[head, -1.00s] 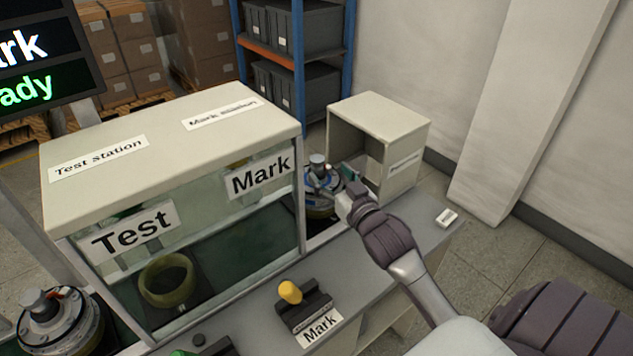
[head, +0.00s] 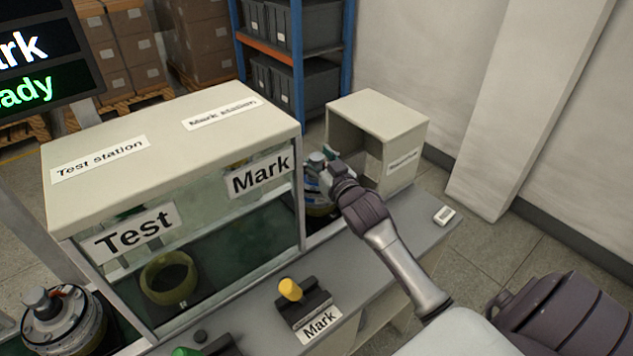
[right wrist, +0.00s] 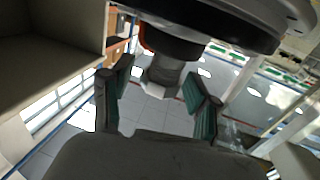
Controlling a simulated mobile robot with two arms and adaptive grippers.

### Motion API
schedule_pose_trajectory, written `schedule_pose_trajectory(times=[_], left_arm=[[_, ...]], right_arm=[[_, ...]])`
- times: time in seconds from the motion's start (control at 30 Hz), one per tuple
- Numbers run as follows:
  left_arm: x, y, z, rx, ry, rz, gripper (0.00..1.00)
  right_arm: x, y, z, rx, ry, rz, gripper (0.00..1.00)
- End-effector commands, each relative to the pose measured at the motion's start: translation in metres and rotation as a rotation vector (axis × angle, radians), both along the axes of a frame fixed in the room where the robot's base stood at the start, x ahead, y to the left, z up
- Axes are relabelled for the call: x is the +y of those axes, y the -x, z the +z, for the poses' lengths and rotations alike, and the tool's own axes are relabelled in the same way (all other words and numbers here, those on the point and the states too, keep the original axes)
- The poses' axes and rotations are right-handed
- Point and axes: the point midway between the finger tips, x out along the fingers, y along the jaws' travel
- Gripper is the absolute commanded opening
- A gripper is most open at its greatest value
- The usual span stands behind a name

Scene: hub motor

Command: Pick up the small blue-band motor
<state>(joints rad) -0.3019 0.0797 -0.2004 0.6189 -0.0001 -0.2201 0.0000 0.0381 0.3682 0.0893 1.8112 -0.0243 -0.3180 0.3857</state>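The motor with blue on its side (head: 315,188) stands at the far end of the bench, between the Mark station and the open beige box. My right gripper (head: 332,163) is at its top and covers part of it. In the right wrist view, the motor's dark body (right wrist: 215,32) fills the top and its grey shaft (right wrist: 163,78) reaches between my two teal-padded fingers (right wrist: 158,95). The fingers are spread, with visible gaps beside the shaft. Another motor (head: 62,322) stands at the lower left. My left gripper is out of view.
The Test and Mark station housing (head: 190,130) stands left of the gripper, with a greenish ring (head: 170,277) inside. The beige box (head: 402,155) is close on the right. A yellow-knobbed Mark control (head: 291,290) sits in front. A small white item (head: 444,215) lies at the bench edge.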

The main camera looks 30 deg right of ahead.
Motion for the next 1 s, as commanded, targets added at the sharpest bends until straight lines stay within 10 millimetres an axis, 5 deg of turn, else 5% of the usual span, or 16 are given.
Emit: schedule_pose_trajectory(times=[0.3, 0.77, 1.0], left_arm=[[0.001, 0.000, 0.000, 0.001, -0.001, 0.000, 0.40], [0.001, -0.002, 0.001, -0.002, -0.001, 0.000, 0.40], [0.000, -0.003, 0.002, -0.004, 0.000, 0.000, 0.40]], right_arm=[[0.000, 0.000, 0.000, 0.000, 0.000, 0.000, 0.01], [0.000, 0.000, 0.009, -0.014, 0.003, 0.001, 0.00], [0.000, 0.000, 0.042, -0.019, 0.004, 0.002, 0.00]])
